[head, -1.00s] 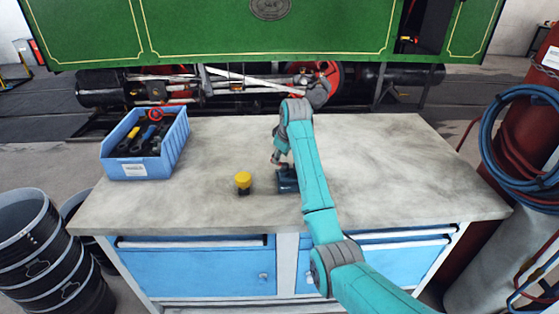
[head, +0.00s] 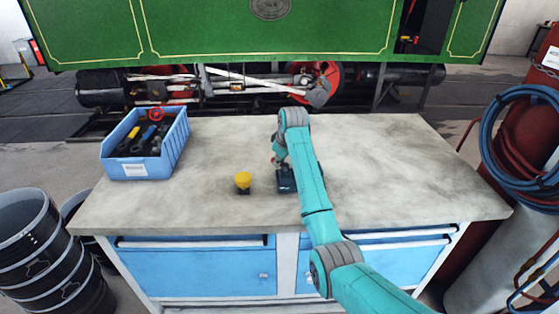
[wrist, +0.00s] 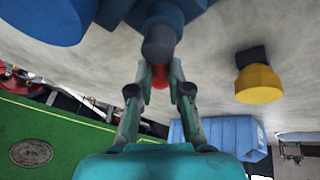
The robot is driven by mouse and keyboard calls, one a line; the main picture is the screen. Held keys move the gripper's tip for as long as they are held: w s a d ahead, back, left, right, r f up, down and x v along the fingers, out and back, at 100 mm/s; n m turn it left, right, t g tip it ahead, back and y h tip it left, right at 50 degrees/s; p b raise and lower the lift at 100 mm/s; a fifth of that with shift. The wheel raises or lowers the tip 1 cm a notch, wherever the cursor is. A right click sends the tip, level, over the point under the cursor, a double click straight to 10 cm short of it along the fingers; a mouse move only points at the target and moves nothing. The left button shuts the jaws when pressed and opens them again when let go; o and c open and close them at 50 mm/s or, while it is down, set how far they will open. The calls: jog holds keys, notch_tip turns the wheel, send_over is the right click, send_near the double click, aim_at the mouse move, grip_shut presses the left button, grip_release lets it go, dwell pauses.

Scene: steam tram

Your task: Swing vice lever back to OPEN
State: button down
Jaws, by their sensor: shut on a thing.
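The dark blue vice (head: 287,181) stands on the workbench, partly hidden behind my arm in the head view. In the wrist view its blue body (wrist: 150,12) fills the top, with a dark grey round part (wrist: 158,42) pointing towards my gripper. My gripper (wrist: 160,80) is shut on a red knob (wrist: 160,76), which appears to be the end of the vice lever. The rest of the lever is hidden, so I cannot tell its angle. In the head view my gripper (head: 276,160) is just behind and left of the vice, low over the bench.
A yellow-topped block (head: 243,181) stands left of the vice. A blue bin of tools (head: 135,165) sits at the bench's left end. The workbench (head: 390,170) is clear on the right. Blue hoses (head: 500,140) hang beyond its right edge; a green tram (head: 220,30) stands behind.

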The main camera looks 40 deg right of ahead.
jog(key=shift+n, duration=0.3)
jog(key=n, duration=0.1)
jog(key=n+y, duration=0.1)
jog(key=n, duration=0.1)
jog(key=n+y, duration=0.1)
jog(key=shift+s+a+n, duration=0.3)
jog(key=shift+a, duration=0.05)
jog(key=n, duration=0.1)
jog(key=n+y, duration=0.1)
jog(key=n, duration=0.1)
jog(key=n+y, duration=0.1)
jog(key=shift+s+a+n+g, duration=0.3)
jog(key=shift+s+g, duration=0.1)
jog(key=n, duration=0.2)
jog(key=s+n+g+y, duration=0.1)
jog(key=n, duration=0.1)
jog(key=n+g, duration=0.1)
jog(key=n, duration=0.1)
jog(key=s+n+g+y, duration=0.1)
jog(key=n, duration=0.2)
jog(key=shift+f, duration=0.1)
jog(key=c, duration=1.1)
grip_release()
jog(key=shift+d, duration=0.1)
